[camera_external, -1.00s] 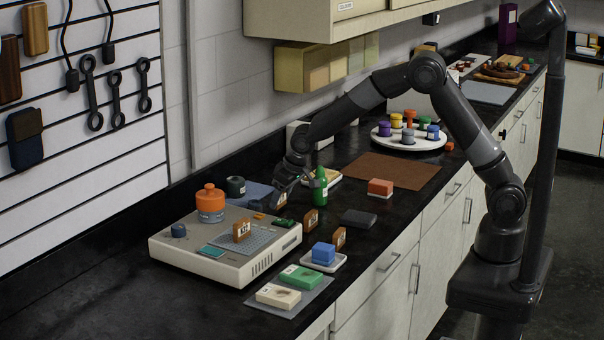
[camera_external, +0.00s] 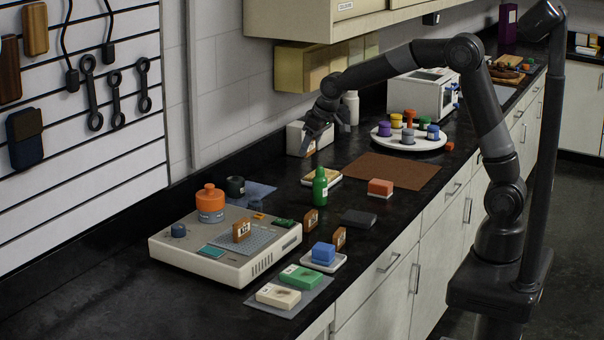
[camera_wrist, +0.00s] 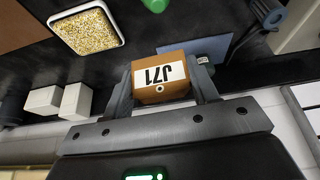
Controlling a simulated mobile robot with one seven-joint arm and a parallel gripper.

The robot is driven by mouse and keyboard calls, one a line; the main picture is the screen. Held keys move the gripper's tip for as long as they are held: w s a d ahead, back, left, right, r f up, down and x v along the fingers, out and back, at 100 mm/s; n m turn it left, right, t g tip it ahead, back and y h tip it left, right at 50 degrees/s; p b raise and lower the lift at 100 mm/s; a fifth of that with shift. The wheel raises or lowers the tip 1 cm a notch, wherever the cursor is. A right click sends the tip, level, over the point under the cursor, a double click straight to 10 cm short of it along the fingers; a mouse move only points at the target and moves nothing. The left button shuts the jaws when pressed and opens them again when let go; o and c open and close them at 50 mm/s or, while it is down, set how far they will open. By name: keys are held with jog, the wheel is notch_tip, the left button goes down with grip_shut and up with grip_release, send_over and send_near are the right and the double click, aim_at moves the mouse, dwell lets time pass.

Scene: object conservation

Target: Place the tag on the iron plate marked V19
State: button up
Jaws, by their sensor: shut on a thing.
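My gripper (camera_external: 324,128) is raised above the counter by the wall, in front of a white box. In the wrist view my gripper (camera_wrist: 163,80) is shut on a brown tag (camera_wrist: 160,92) with a white label reading J71, seen upside down. Three similar brown tags with white labels stand elsewhere: one on the scale's pan (camera_external: 241,230), one by the green bottle (camera_external: 311,221) and one near the blue block (camera_external: 339,238). Their labels are too small to read. No marking V19 is legible, so I cannot tell which thing is the iron plate.
A green bottle (camera_external: 320,187) stands beside a tray of yellow grains (camera_wrist: 87,30). The scale (camera_external: 222,250) carries an orange container (camera_external: 210,203). A dark slab (camera_external: 358,218), a red block (camera_external: 380,188) and a brown mat (camera_external: 392,171) lie to the right. White box (camera_external: 296,138) stands by the wall.

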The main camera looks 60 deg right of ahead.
jog(key=s+d+r+n+g+y, duration=0.2)
jog(key=s+n, duration=0.7)
jog(key=s, duration=0.3)
jog(key=s+d+r+n+g+y, duration=0.2)
jog(key=s+d+n+g, duration=0.1)
jog(key=s+n, duration=0.65)
jog(key=m, duration=0.1)
send_over(357, 217)
jog(key=d, duration=0.2)
notch_tip(357, 217, down, 12)
jog(key=shift+s+a+r, duration=0.1)
jog(key=shift+s, duration=0.05)
jog(key=shift+a+f, duration=0.35)
jog(key=shift+f, duration=1.95)
